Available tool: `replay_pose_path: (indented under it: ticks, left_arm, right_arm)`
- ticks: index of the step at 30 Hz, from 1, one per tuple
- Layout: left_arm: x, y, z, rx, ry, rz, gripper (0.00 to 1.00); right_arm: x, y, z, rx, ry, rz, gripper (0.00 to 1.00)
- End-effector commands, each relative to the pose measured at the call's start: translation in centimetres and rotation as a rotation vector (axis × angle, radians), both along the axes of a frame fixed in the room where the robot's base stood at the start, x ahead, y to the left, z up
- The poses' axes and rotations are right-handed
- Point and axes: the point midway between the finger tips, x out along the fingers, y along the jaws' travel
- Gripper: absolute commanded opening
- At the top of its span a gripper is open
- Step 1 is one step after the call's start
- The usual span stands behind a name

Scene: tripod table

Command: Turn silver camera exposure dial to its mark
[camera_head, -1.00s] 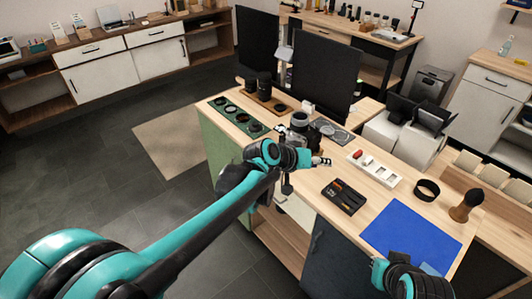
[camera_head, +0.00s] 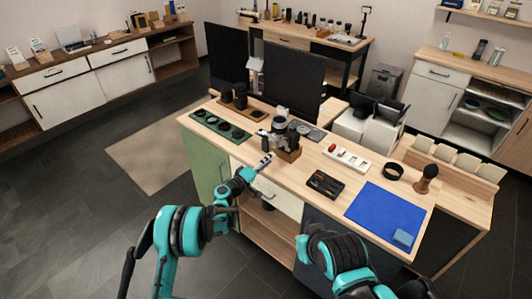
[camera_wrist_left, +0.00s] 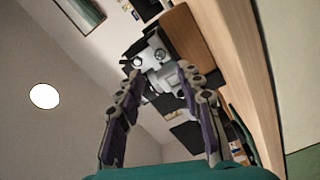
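The silver camera (camera_head: 280,127) stands on the workbench, near its middle, by a wooden block (camera_head: 289,155). It also shows in the left wrist view (camera_wrist_left: 148,68), tilted, with its silver body and dark parts beyond my fingertips. The exposure dial is too small to tell apart with certainty. My left gripper (camera_head: 266,160) is at the front edge of the bench, just in front of the camera and block. In the left wrist view (camera_wrist_left: 161,76) its two fingers are spread apart with nothing clearly between them. My right gripper is not in view; only parts of that arm show.
A green tray (camera_head: 220,124) with round items lies left of the camera. A black tray (camera_head: 325,184), a white holder (camera_head: 345,157), a dark ring (camera_head: 393,172) and a blue mat (camera_head: 385,216) lie to the right. A dark monitor (camera_head: 293,82) stands behind.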

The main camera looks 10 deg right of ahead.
Motion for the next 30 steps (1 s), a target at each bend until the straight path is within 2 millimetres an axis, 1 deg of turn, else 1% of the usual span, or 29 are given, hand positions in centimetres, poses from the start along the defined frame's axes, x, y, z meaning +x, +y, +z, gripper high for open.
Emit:
replay_pose_path:
  ticks: [4,9,15,19,25,26,27,30]
  left_arm:
    - [1.0,-1.4,-0.2,-0.001,0.000,-0.001,0.37]
    - [2.8,-3.7,-0.2,0.000,0.000,-0.001,0.37]
    - [4.3,-5.6,-0.1,0.000,0.000,-0.001,0.37]
    - [4.6,-6.0,0.0,0.000,0.000,0.000,0.37]
    - [4.6,-6.0,0.0,0.000,0.000,0.000,0.37]
    - [4.6,-6.0,0.0,0.000,0.000,0.000,0.34]
    - [4.6,-6.0,0.0,0.000,0.000,0.000,0.24]
    - [4.6,-6.0,0.0,0.000,0.000,0.000,0.00]
  right_arm:
    - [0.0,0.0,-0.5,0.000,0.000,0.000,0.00]
    - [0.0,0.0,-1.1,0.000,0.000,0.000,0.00]
    - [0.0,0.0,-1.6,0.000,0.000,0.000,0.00]
    - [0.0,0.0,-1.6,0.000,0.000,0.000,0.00]
    - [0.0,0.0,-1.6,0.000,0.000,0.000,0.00]
    - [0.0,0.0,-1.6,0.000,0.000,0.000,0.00]
    - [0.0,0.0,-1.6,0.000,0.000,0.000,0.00]
    - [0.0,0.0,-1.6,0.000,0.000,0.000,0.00]
